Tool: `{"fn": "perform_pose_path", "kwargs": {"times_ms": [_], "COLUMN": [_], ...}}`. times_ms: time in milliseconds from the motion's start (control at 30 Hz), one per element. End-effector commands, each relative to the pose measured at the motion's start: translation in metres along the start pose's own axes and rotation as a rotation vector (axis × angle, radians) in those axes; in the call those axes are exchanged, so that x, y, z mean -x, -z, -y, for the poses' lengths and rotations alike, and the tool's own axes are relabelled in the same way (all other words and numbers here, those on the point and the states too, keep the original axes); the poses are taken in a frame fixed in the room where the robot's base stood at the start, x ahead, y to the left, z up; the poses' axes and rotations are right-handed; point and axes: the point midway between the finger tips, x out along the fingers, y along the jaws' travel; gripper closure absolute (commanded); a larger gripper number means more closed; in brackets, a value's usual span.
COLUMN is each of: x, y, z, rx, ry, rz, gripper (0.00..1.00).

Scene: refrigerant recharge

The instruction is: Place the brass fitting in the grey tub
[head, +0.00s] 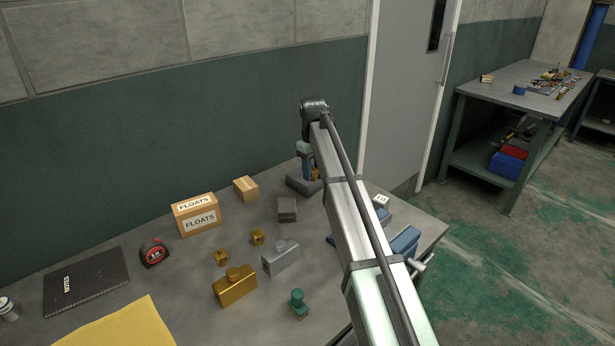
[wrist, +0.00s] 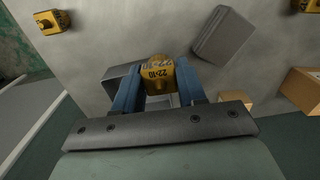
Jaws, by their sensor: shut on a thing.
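My gripper (head: 309,170) is at the far end of the table, its blue fingers pointing down over the grey tub (head: 295,184). In the wrist view my gripper (wrist: 158,82) is shut on the brass fitting (wrist: 157,70), a yellow-gold piece marked "22-10". The fitting also shows in the head view (head: 316,174), at the right of the fingers. The tub's wall shows behind the left finger in the wrist view (wrist: 117,73). The fitting overlaps the tub in both views; I cannot tell how high it is, or whether it touches the tub.
A grey block (head: 287,209) lies in front of the tub. A small carton (head: 246,188) and a FLOATS box (head: 197,215) stand to the left. Other brass pieces (head: 257,238), a silver block (head: 281,257) and a green part (head: 298,304) stand nearer. My arm hides part of the table.

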Motion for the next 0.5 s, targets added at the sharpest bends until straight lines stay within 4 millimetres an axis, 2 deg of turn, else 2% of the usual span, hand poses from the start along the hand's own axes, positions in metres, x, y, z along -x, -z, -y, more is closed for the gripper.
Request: {"fn": "perform_pose_path", "kwargs": {"times_ms": [33, 200, 300, 500], "x": [0.004, 0.009, 0.013, 0.013], "y": [0.024, 0.063, 0.077, 0.086], "z": [-0.017, -0.041, -0.049, -0.055], "rx": [-0.002, -0.002, -0.002, -0.001], "ry": [0.0, -0.004, -0.008, -0.015], "rz": [0.0, -0.007, -0.013, -0.025], "gripper": [0.94, 0.94, 0.94, 0.94]}}
